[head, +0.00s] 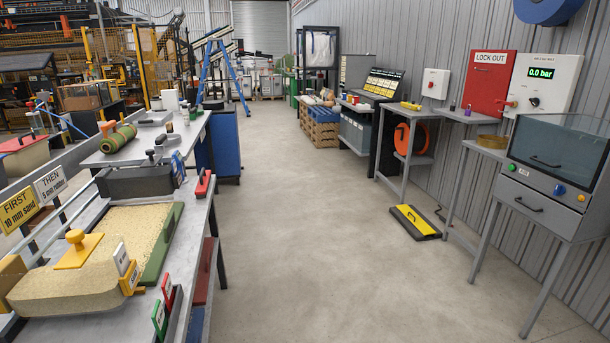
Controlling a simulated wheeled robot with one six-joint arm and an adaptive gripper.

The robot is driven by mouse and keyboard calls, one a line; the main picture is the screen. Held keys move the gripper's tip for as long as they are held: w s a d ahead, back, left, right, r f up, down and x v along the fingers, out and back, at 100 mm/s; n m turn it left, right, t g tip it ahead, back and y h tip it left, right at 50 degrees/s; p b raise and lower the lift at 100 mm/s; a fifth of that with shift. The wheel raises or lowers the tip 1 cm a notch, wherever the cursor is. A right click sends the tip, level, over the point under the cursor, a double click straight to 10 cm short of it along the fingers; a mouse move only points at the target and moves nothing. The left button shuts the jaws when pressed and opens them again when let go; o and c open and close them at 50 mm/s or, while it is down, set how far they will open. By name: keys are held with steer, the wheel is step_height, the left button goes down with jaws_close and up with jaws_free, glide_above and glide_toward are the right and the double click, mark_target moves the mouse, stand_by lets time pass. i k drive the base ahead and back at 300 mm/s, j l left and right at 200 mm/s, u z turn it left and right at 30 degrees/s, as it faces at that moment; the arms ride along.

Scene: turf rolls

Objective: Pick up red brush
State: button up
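A small red item with a dark part (203,184), which looks like the red brush, lies at the right edge of the grey workbench (196,215) on the left, beyond the sand tray. It is small in the picture, and its bristles cannot be made out. My gripper is not in view.
The bench holds a tray of sand (128,238), a yellow knobbed float (79,250), a dark grey box (138,182) and small red and green signs. A green roll (118,139) lies farther back.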

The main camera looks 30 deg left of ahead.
mark_target(201, 192)
steer(key=i+u, duration=0.75)
steer(key=u, duration=0.15)
steer(key=i+u, duration=0.4)
steer(key=i, duration=0.2)
steer(key=i+l+u, duration=0.1)
steer(key=i+u, duration=0.35)
steer(key=i, duration=0.15)
steer(key=i+l+u, duration=0.25)
steer(key=i+u, duration=0.2)
steer(key=i+l+u, duration=0.95)
steer(key=i+l, duration=0.1)
steer(key=l, duration=0.15)
steer(key=i+l+u, duration=0.15)
